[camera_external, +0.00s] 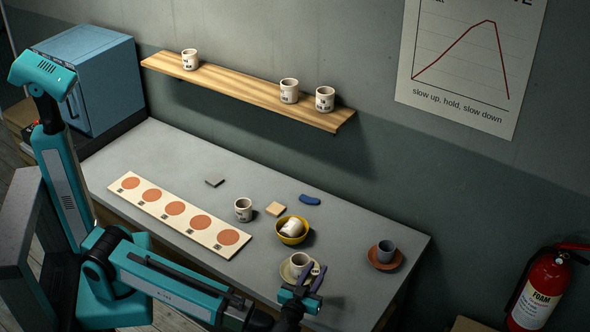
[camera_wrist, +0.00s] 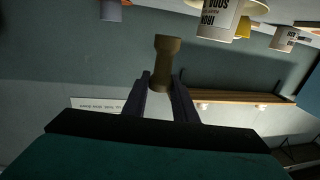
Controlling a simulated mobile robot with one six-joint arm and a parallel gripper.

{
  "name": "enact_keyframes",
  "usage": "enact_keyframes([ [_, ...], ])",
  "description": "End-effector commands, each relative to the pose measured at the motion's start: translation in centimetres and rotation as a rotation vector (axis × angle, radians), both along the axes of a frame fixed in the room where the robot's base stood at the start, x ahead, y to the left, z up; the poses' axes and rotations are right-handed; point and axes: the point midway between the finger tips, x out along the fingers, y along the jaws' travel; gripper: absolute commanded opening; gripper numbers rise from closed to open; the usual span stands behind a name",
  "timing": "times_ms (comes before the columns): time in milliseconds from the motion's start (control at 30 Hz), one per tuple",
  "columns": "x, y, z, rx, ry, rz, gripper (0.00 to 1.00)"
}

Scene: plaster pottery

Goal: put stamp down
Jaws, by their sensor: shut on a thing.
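My gripper (camera_external: 312,277) is low over the front right of the table, right next to the mug on a beige saucer in the external view. In the wrist view my gripper (camera_wrist: 163,84) is shut on the stamp (camera_wrist: 167,54), an olive-brown piece with a narrow waist and a wider end. The stamp points away from my fingers, clear of anything in the wrist view. In the external view I cannot make the stamp out.
The mug (camera_external: 300,261) is close to my fingers. A board with orange circles (camera_external: 153,194) lies left. Bare tabletop (camera_external: 344,242) shows between.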

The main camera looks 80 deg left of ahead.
Motion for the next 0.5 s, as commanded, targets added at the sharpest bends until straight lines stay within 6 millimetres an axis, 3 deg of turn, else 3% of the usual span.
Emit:
enact_keyframes([
  [267, 1.2, -1.0, 0.1, -0.001, -0.001, -0.067, 0.04],
  [500, 3.5, -3.4, 0.9, 0.001, -0.001, -0.232, 0.04],
])
